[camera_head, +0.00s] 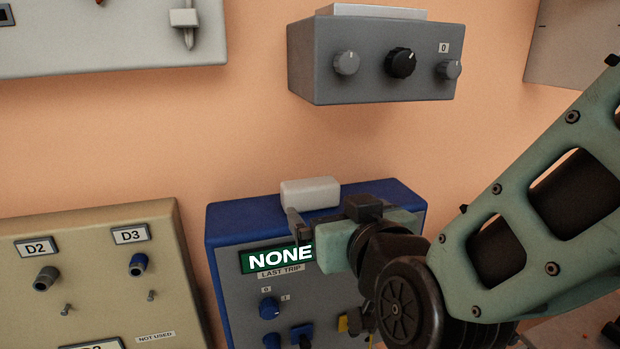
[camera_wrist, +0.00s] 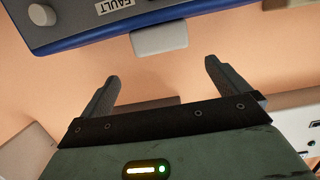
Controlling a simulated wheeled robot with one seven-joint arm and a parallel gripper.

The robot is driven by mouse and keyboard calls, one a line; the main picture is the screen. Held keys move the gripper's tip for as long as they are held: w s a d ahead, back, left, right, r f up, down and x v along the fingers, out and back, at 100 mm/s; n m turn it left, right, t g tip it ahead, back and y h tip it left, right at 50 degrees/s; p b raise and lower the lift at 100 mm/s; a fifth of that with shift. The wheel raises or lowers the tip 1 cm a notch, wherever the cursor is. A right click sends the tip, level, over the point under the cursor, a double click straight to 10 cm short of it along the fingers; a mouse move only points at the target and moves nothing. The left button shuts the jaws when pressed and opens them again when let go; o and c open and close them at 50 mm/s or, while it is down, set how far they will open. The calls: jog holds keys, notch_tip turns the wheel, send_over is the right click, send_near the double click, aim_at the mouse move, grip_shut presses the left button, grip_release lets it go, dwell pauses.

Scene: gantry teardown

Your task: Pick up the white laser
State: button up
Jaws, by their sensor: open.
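A small white block with rounded edges, which looks like the white laser (camera_head: 310,193), sits on top of the blue control box (camera_head: 235,214). In the wrist view the white laser (camera_wrist: 160,39) lies beyond the fingertips, roughly centred between them and against the blue box edge. My gripper (camera_head: 298,222) is in front of the blue box's upper face, just below and near the laser. In the wrist view my gripper (camera_wrist: 161,70) is open, with nothing between its fingers. Part of the box face is hidden behind my gripper and arm.
A grey box (camera_head: 325,80) with knobs is on the wall above. A beige panel (camera_head: 100,265) labelled D2 and D3 stands at the left. A light panel (camera_head: 110,45) is at the upper left. The orange wall between them is bare.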

aim_at(314, 191)
jog(key=p+x, duration=0.2)
jog(key=x, duration=0.6)
jog(key=shift+w+a+p, duration=0.1)
jog(key=shift+w+p, duration=0.4)
jog(key=shift+w, duration=0.05)
jog(key=p+x, duration=0.2)
jog(key=x, duration=0.1)
jog(key=shift+w+a+f, duration=0.2)
jog(key=shift+w, duration=0.25)
jog(key=shift+c, duration=0.3)
jog(key=c, duration=0.7)
